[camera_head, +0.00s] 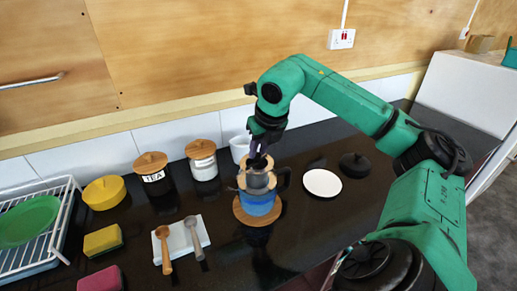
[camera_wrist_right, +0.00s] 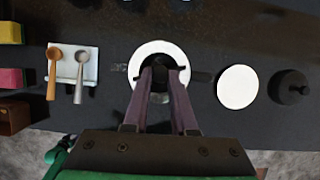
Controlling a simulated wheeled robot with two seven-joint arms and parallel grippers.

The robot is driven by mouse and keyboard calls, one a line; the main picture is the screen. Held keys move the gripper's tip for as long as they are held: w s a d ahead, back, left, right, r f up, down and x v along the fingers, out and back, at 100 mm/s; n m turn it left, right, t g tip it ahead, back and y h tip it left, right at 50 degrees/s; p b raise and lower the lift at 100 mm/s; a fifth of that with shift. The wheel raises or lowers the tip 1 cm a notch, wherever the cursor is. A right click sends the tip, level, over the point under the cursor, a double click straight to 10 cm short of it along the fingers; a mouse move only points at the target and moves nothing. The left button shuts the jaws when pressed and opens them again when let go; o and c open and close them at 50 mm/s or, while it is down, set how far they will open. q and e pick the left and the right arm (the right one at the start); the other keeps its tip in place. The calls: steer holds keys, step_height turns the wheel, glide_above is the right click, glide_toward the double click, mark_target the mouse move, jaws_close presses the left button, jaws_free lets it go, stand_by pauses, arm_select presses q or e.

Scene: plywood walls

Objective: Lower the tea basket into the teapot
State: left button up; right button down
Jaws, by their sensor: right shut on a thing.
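The teapot (camera_head: 257,204) is a clear pot with blue in its lower part and a dark handle at its right. It stands on a round wooden coaster (camera_head: 239,213). My right gripper (camera_head: 261,157) is above it, pointing down and shut on the top of the tea basket (camera_head: 257,180), a grey cylinder with a pale wooden rim. The basket is over the teapot's mouth; I cannot tell how far its lower end is inside. In the right wrist view the fingers (camera_wrist_right: 162,72) meet at the middle of a pale ring, with dark parts between them. My left gripper is not in view.
A white disc (camera_head: 322,183) and a black lid-like piece (camera_head: 355,164) lie to the right. Canisters (camera_head: 154,174) stand behind left. A white rest with two spoons (camera_head: 181,240), sponges (camera_head: 102,241) and a dish rack (camera_head: 32,228) are left. The dark counter in front is clear.

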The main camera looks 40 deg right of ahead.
mark_target(259, 158)
stand_by(0.3)
steer(key=shift+f+b, duration=1.4)
steer(key=shift+f, duration=0.15)
steer(key=shift+f+b, duration=1.05)
steer(key=shift+f, duration=0.05)
steer(key=shift+f+b, duration=0.3)
steer(key=shift+f, duration=0.05)
steer(key=shift+c, duration=1.2)
jaws_free()
